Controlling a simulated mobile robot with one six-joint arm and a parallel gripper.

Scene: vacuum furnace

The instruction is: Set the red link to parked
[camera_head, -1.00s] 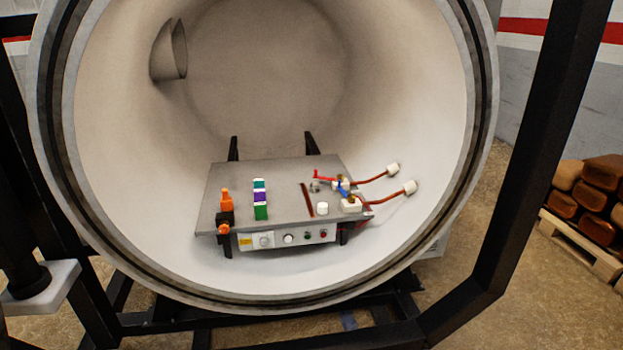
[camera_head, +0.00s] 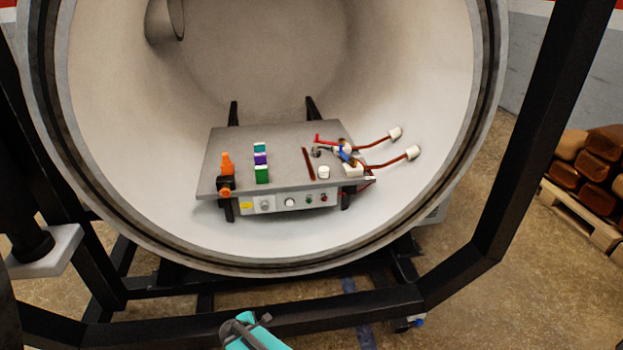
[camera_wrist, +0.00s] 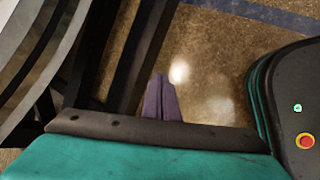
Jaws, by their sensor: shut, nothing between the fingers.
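The red link (camera_head: 326,139) is a small red bar at the right rear of the grey panel top (camera_head: 228,150) inside the round furnace chamber. Its left end is near a small metal post (camera_head: 316,152), and its right end reaches toward the upper terminal. I cannot tell whether it touches the post. A blue link (camera_head: 346,157) sits just in front, by the lower white terminal block (camera_head: 353,170). In the wrist view my gripper (camera_wrist: 162,100) is shut and empty over the floor, outside the chamber. The wrist view does not show the links.
Orange (camera_head: 227,165) and green-purple-teal parts (camera_head: 261,164) stand on the panel's left. A white knob (camera_head: 323,172) and a dark red strip (camera_head: 308,163) lie near the links. Brown leads with white ends (camera_head: 413,152) stick out right. The chamber rim (camera_head: 180,252) and black frame (camera_head: 350,306) surround the opening.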

